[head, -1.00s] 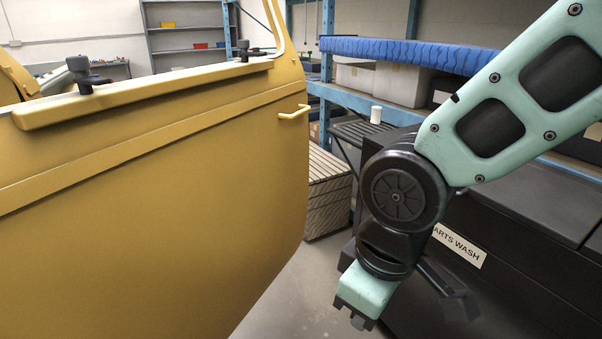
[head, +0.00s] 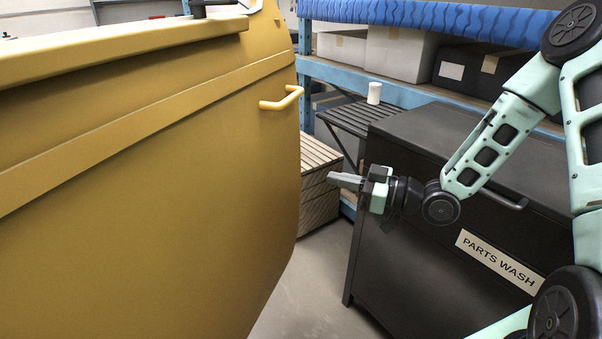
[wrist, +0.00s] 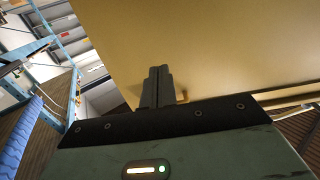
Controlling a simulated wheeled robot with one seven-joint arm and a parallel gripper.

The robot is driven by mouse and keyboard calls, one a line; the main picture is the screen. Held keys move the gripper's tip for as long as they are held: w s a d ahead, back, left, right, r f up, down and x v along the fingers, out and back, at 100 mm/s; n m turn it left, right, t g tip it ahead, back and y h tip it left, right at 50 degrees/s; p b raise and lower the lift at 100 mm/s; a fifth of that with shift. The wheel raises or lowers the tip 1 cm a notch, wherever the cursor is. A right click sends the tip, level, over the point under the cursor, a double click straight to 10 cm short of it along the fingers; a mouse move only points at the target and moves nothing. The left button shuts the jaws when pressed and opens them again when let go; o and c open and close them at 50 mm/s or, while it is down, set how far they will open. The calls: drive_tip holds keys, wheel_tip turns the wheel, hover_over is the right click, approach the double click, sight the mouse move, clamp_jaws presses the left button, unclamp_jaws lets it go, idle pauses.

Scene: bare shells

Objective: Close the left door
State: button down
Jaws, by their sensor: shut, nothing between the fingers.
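The left door (head: 170,190) is a large yellow vehicle door filling the left half of the head view. Its pale yellow pull handle (head: 281,101) sits near the door's right edge. My gripper (head: 332,178) is shut and empty, to the right of the door's edge and lower than the handle, pointing left. In the wrist view the shut fingers (wrist: 158,72) point toward the door panel (wrist: 220,45), and part of the handle (wrist: 182,96) shows just right of the fingertips. I see no contact between gripper and door.
A black parts-wash cabinet (head: 440,235) stands right behind my arm. A wooden slatted crate (head: 317,195) and a dark rack (head: 362,118) with a white cup (head: 374,93) are beyond the door edge. Bare floor (head: 310,290) shows between door and cabinet.

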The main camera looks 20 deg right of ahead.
sight(271, 164)
drive_tip(key=p+x, duration=0.1)
drive_tip(key=x, duration=1.1)
drive_tip(key=shift+w+a+p, duration=0.2)
drive_tip(key=shift+a+p, duration=0.15)
drive_tip(key=shift+p, duration=0.05)
drive_tip(key=shift+w+a, duration=0.3)
